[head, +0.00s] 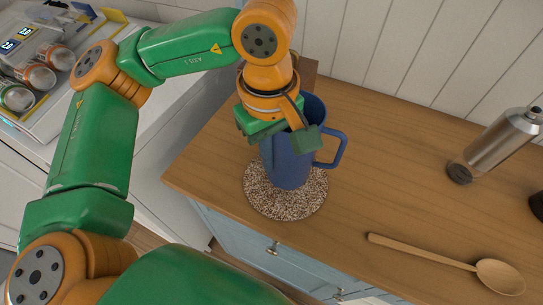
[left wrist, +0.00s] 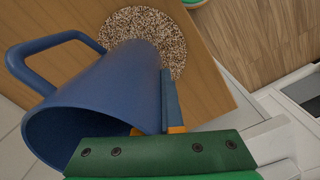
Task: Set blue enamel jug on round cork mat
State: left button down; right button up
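The blue enamel jug (head: 288,167) stands upright over the round speckled cork mat (head: 286,207) near the counter's front left. Its handle points right in the head view. My left gripper (head: 276,132) is at the jug's rim from above and looks shut on its wall. In the left wrist view the jug (left wrist: 95,95) has one finger along its outside; the other finger is mostly hidden. The jug's base overlaps the mat (left wrist: 165,35) there. I cannot tell whether the base touches the mat or hovers just above. My right gripper is not in view.
A wooden spoon (head: 500,275) lies at the counter's front right. A steel bottle (head: 500,140) with a dark end is at the right. Several cans (head: 38,75) sit in a machine at the left. The wooden counter (head: 400,150) is clear between jug and bottle.

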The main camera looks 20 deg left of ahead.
aim_at(271, 177)
pick_arm(q)
jog(key=shift+w+a+f, duration=0.1)
jog(key=shift+f, duration=1.7)
jog(key=shift+f+b, duration=0.2)
jog(key=shift+b, duration=0.1)
jog(key=c, duration=1.1)
grip_release()
jog(key=shift+r, duration=0.1)
jog(key=shift+r, duration=0.1)
jog(key=shift+r+p, duration=0.25)
jog(key=shift+p, duration=0.15)
jog(key=r, duration=0.6)
jog(key=r+p, duration=0.1)
jog(key=r, duration=0.4)
jog(key=shift+s+r, duration=0.2)
jog(key=shift+r, duration=0.15)
